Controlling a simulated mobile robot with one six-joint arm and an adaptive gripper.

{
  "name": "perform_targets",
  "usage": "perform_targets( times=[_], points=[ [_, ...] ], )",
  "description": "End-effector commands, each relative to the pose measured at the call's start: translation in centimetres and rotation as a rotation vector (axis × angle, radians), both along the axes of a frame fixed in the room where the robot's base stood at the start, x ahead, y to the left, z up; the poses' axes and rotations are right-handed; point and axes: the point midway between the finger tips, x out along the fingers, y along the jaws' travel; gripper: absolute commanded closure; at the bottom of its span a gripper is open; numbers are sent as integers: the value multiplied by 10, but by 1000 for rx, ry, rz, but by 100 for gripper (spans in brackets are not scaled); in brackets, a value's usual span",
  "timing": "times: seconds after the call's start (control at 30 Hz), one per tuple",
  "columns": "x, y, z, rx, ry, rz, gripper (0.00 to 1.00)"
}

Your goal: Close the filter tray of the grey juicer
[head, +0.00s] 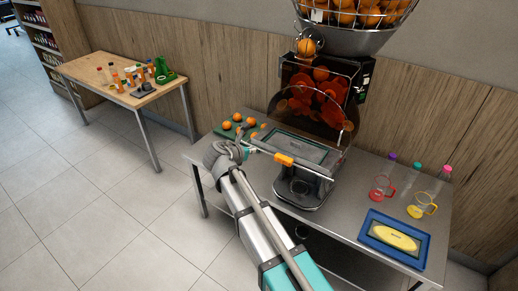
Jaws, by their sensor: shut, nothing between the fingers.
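The grey juicer (345,85) stands on the steel table with its orange mechanism behind a clear cover. Its filter tray (297,147) lies below the cover and sticks out at the front, with an orange grip (284,160) on its front bar. My gripper (254,149) is at the left end of this bar, left of the orange grip. It is shut with nothing held. The fingertips are small here, and I cannot tell whether they touch the bar.
A wire basket of oranges (352,12) tops the juicer. Left of it, a green board (240,130) holds oranges. Red (381,188) and yellow (422,205) jugs, capped bottles and a blue tray (371,231) stand to the right. A wooden table (95,72) is at the left.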

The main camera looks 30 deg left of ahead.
Motion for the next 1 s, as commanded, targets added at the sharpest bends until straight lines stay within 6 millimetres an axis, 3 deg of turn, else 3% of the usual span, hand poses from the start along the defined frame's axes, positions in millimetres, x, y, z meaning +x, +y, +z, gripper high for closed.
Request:
perform_targets(
  times=[0.27,0.7,1.0],
  points=[
    [20,-1,-14,0,0,-2,100],
    [71,-6,-42,2,0,-3,100],
    [86,-8,-49,2,0,-3,100]
  ],
)
